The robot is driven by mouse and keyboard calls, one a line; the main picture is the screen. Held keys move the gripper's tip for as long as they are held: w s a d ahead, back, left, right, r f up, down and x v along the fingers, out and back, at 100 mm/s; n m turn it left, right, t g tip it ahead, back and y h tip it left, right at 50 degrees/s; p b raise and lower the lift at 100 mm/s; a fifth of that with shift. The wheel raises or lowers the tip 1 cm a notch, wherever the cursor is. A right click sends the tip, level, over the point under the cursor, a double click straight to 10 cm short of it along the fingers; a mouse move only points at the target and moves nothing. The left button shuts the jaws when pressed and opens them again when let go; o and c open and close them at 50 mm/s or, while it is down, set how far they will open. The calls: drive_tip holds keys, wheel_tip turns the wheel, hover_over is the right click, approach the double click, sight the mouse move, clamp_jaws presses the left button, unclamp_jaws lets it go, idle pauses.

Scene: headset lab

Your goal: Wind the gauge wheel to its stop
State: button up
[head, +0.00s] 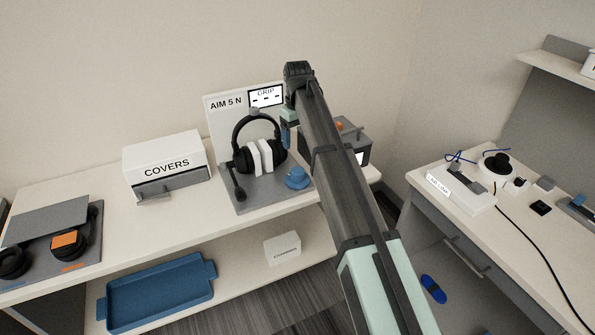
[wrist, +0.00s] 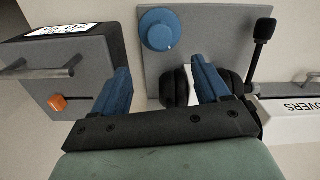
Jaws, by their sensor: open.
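The gauge wheel is a blue round knob (head: 297,178) on the grey base plate (head: 262,199) of the gauge stand, at its front right. It also shows at the top of the wrist view (wrist: 158,30). A black headset (head: 241,150) with white blocks between its cups sits on the stand, left of the wheel. The stand's back panel (head: 224,117) reads "AIM 5 N" beside a small GRIP display (head: 266,95). My gripper (wrist: 163,82) has its two blue fingers apart and empty. The wheel lies beyond the fingertips and is not between them. In the head view my arm hides part of the gripper.
A grey box with an orange button (wrist: 57,103) and a bar handle stands right of the stand, close to my gripper. A white COVERS box (head: 167,160) stands to the left. A blue tray (head: 160,291) lies on the lower shelf. A side desk (head: 447,177) holds cables.

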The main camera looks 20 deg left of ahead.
sight(297, 170)
wheel_tip(297, 170, down, 14)
drive_tip(key=shift+r+n, duration=0.1)
drive_tip(key=shift+n, duration=0.9)
drive_tip(key=c, duration=1)
